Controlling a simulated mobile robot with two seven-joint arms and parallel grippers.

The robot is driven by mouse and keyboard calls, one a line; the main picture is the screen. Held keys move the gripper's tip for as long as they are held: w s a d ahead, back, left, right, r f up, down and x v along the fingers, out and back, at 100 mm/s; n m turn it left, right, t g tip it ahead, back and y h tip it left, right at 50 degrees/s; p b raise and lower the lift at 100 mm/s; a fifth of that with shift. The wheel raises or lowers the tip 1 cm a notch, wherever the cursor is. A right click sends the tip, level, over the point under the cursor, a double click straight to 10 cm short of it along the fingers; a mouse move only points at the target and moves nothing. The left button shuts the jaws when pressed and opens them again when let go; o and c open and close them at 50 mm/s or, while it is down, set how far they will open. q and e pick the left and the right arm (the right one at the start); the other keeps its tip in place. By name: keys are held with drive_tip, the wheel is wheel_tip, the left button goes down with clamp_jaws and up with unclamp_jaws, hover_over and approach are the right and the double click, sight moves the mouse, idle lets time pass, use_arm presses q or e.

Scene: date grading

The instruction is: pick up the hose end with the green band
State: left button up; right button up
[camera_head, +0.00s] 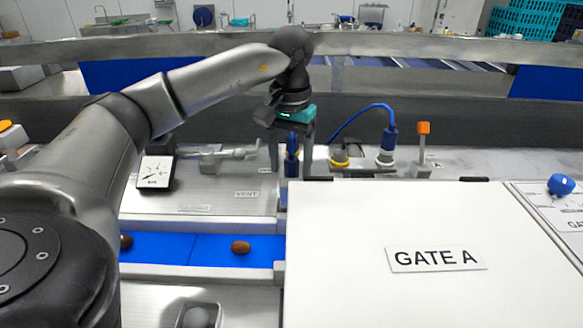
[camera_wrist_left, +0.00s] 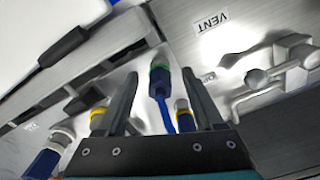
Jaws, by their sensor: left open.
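The hose end with the green band (camera_wrist_left: 160,79) shows in the left wrist view as a blue connector with a green ring and a thin blue hose. In the head view its blue body (camera_head: 291,146) shows between the fingers, and the green band cannot be made out there. My left gripper (camera_head: 293,168) is open and points down at the back of the bench. In the left wrist view the open fingers (camera_wrist_left: 159,76) stand on either side of the hose end, with visible gaps. My right gripper is not in view.
Further right is an orange-topped valve (camera_head: 424,129). A gauge (camera_head: 156,172) stands left. A white GATE A panel (camera_head: 440,220) fills the front right; dates lie on the blue belt (camera_head: 200,247).

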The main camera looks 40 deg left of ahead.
use_arm(q)
drive_tip(key=shift+f, duration=0.15)
clamp_jaws()
idle(0.4)
